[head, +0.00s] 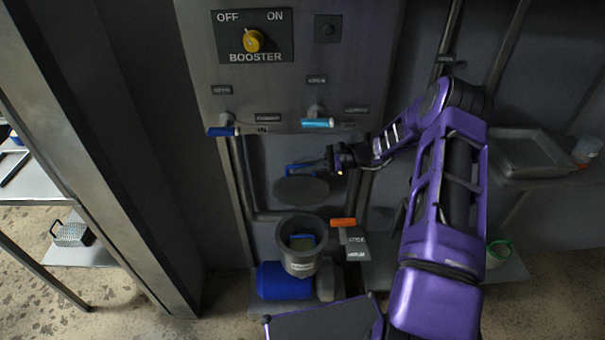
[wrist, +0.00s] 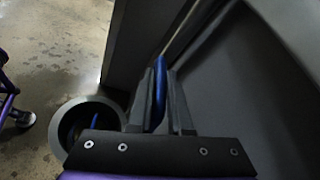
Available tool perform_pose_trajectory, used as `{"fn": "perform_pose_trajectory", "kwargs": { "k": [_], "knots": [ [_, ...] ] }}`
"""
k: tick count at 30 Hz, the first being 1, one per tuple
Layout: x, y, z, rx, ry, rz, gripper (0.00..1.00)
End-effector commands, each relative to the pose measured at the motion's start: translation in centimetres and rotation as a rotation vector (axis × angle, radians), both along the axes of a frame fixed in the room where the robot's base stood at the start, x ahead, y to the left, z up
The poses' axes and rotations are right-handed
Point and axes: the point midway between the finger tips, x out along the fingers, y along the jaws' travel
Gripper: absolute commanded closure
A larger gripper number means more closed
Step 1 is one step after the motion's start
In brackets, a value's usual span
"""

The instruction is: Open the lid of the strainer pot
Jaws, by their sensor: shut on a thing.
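The strainer pot (head: 300,262) is a grey, round, open-mouthed pot low at the wall, with something blue and green inside. Its dark round lid (head: 301,191) stands above and behind the mouth, raised clear of it. A blue handle (head: 294,169) is on the lid. My gripper (head: 328,163) is shut on this handle from the right. In the wrist view, my gripper's fingers (wrist: 161,97) pinch the blue handle (wrist: 160,76). The pot's round rim (wrist: 68,118) shows at lower left there, and the large dark surface at right appears to be the lid.
A blue motor-like cylinder (head: 283,281) sits beneath the pot. An orange-handled valve (head: 343,222) is right of the pot. Blue (head: 223,131) and cyan (head: 318,123) valve handles project from the panel above. A metal tray (head: 532,152) rests on a shelf at right.

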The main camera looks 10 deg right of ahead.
Motion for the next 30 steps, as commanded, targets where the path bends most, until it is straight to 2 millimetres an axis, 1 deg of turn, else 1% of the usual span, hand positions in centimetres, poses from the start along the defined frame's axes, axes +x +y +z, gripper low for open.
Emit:
{"fn": "perform_pose_trajectory", "kwargs": {
  "k": [11,12,16,17,25,28,30],
  "knots": [
    [0.1,0.0,0.0,0.0,-0.002,0.001,1.0],
    [0.1,0.0,0.0,0.0,-0.002,0.001,0.79],
    [0.1,0.0,0.0,0.0,-0.002,0.001,0.56],
    [0.1,0.0,0.0,0.001,-0.001,0.001,0.53],
    [0.1,-0.1,0.1,0.0,-0.001,0.0,0.53],
    [-0.1,-0.8,0.3,0.001,-0.001,-0.003,0.53],
    [-0.4,-1.8,0.7,-0.001,-0.001,-0.004,0.53]
  ]
}}
